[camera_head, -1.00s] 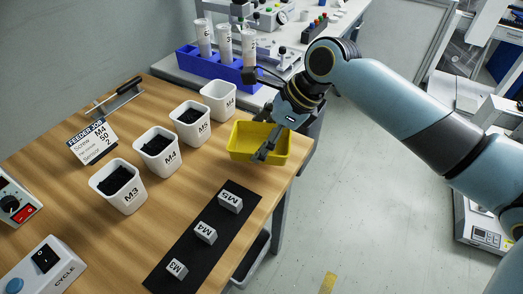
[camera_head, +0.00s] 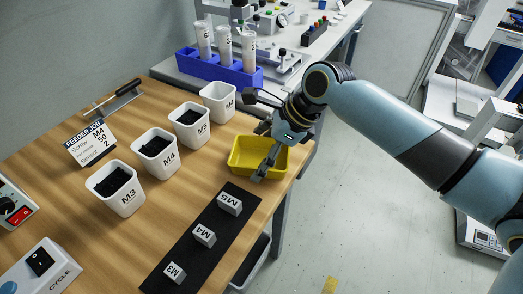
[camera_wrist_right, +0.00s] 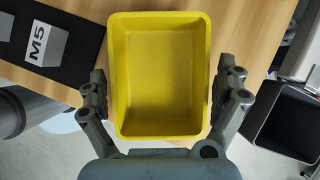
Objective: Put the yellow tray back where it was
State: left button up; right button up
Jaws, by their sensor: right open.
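The yellow tray (camera_head: 239,163) is empty and appears to rest on the wooden table near its right edge, beyond the black mat. My right gripper (camera_head: 257,136) is over it, with one finger at the far side and one at the near side. In the right wrist view, the tray (camera_wrist_right: 160,75) lies between the spread fingers of my right gripper (camera_wrist_right: 162,76). Narrow gaps seem to show between the fingers and the tray walls. My left gripper is out of view.
White bins (camera_head: 157,149) with dark contents stand in a row left of the tray. The black mat (camera_head: 190,262) holds white blocks labelled M3, M4 and M5. A blue rack (camera_head: 212,72) with tubes is behind. The table ends just right of the tray.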

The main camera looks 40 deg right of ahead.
jog(key=p+v, duration=0.3)
jog(key=v, duration=0.9)
jog(key=shift+p, duration=0.3)
